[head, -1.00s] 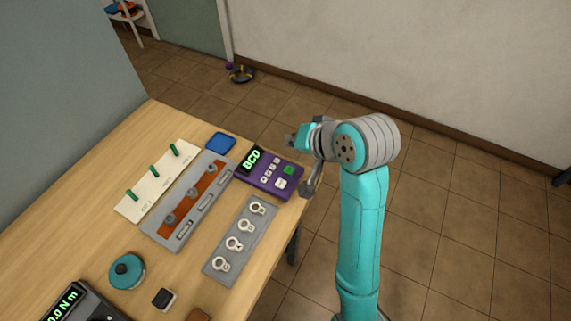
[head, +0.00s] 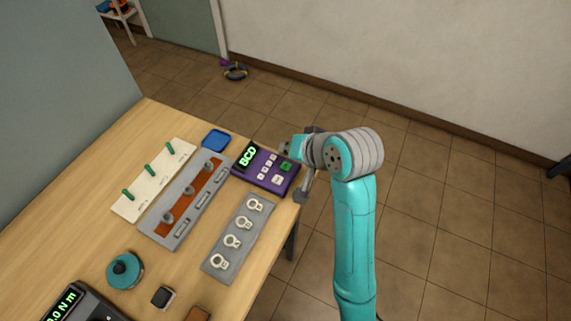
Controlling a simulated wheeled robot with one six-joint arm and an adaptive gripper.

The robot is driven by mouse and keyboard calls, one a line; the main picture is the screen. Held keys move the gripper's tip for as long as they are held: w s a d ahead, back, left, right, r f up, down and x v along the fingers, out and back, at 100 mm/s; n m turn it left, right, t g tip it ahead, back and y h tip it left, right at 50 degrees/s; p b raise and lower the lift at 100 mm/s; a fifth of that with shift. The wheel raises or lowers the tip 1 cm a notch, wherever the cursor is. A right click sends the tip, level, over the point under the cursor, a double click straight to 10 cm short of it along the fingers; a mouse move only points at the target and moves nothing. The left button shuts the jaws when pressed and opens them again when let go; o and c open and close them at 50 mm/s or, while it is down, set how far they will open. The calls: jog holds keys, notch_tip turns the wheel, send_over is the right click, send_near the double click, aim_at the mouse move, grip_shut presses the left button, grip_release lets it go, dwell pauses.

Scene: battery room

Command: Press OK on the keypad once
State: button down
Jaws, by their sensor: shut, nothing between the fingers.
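The key labels are too small to read. My gripper (head: 303,192) is shut and empty, hanging just right of the keypad near its lower right corner. It appears apart from the keys, though its height is hard to judge. My wrist is close to the keypad's upper right corner.
Left of the keypad are a blue tray (head: 215,139), a grey unit (head: 165,238) with an orange-brown strip, and a white panel with green levers (head: 147,168). A grey plate (head: 218,246) with several white rings lies below the keypad. Open floor is to the right.

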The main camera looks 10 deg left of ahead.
aim_at(288, 167)
jog(key=shift+f, duration=1.85)
jog(key=shift+f, duration=0.45)
jog(key=shift+f, duration=0.4)
dwell(0.7)
jog(key=shift+r, duration=0.85)
jog(key=shift+r, duration=0.1)
jog(key=shift+r, duration=2.4)
